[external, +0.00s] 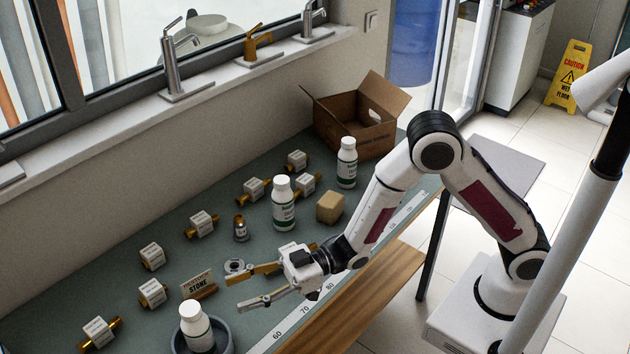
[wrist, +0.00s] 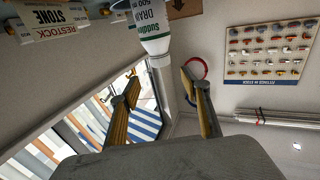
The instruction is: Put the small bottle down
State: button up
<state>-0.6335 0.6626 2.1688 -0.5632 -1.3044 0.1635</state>
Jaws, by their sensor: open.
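A white bottle with a green-and-white label (external: 197,330) stands upright in a dark round dish (external: 228,345) at the front of the bench. In the wrist view, a bottle (wrist: 151,25) appears upside down, cap towards my fingers. My gripper (external: 245,285) is open and empty, low over the bench, up and right of the dish; its fingers also show in the wrist view (wrist: 160,84). They look apart from the bottle. Two similar bottles stand farther back, one mid-bench (external: 283,205) and one by the carton (external: 347,163).
A "RESTOCK STONE" sign (external: 198,285) stands beside the dish. An open carton (external: 362,118) is at the back. The numbered strip (external: 300,312) is clear.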

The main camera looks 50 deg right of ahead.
jog(key=w+d+r+m+t+h, duration=0.1)
jog(key=w+d+r+m+h, duration=0.15)
jog(key=d, duration=0.55)
jog(key=w+d+r+m+t+h, duration=0.1)
jog(key=w+d+r+t+h, duration=0.2)
jog(key=d, duration=0.5)
jog(key=w+d+r+m+h, duration=0.2)
jog(key=w+d+r+h, duration=0.15)
jog(key=d, duration=0.35)
jog(key=s+d+r+m+h, duration=0.1)
jog(key=s+d+m+h, duration=0.35)
jog(key=d, duration=0.95)
jog(key=s+d+m+g+h, duration=0.1)
jog(key=s+d, duration=0.3)
jog(key=s, duration=0.4)
jog(key=s+d+f+m+g+h, duration=0.1)
jog(key=s+d, duration=0.3)
jog(key=s, duration=0.5)
jog(key=s+d+f+m+g+h, duration=0.1)
jog(key=s+d+g, duration=0.2)
jog(key=s, duration=0.5)
jog(key=shift+s+d, duration=0.3)
jog(key=shift+d, duration=0.15)
